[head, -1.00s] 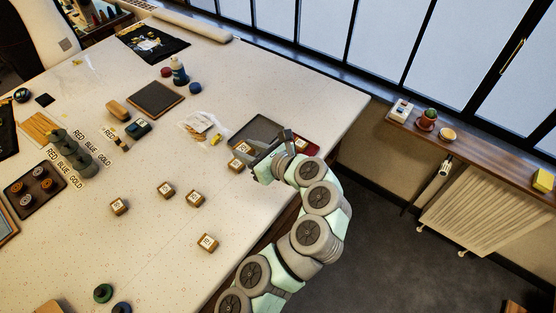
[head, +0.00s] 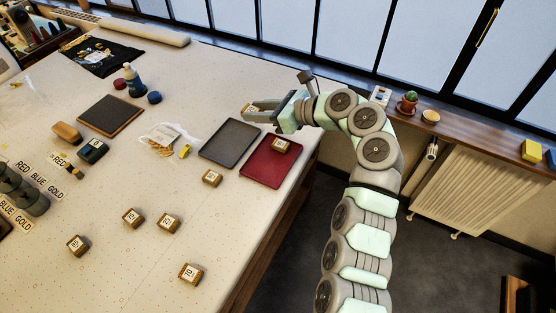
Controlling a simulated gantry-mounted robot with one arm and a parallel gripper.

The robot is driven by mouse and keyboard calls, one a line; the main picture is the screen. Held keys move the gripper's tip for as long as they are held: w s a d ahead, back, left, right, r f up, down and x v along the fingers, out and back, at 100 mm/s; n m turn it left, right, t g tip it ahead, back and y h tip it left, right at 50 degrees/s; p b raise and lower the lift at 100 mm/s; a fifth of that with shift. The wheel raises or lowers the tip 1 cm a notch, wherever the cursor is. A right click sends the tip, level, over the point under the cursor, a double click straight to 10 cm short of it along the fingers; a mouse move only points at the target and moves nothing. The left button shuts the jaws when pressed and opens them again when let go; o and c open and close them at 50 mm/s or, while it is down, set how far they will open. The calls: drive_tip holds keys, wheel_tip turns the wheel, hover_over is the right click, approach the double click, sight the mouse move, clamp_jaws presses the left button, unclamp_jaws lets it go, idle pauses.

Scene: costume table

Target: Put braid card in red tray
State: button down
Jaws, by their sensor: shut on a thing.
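The red tray (head: 264,172) lies near the table's right edge. A small wooden block with a white label (head: 281,146) sits in its far part. My gripper (head: 252,111) is above the far side of the grey tray, to the upper left of the red tray. It is shut on a small tan piece (head: 250,107), mostly hidden by the jaws. I cannot tell from its look whether this is the braid card.
A grey tray (head: 223,153) lies just left of the red tray. Several labelled wooden blocks (head: 212,178) stand on the table in front. A clear bag (head: 161,137) and a small yellow item (head: 185,151) lie left of the grey tray. The window sill is behind my arm.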

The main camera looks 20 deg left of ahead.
drive_tip(key=f+b, duration=0.2)
drive_tip(key=f, duration=0.8)
drive_tip(key=f+b, duration=0.2)
drive_tip(key=f, duration=0.8)
drive_tip(key=shift+w+d, duration=0.15)
drive_tip(key=shift+d, duration=0.05)
drive_tip(key=shift+f, duration=0.1)
drive_tip(key=c, duration=1)
unclamp_jaws()
drive_tip(key=p+v, duration=0.2)
drive_tip(key=v, duration=1)
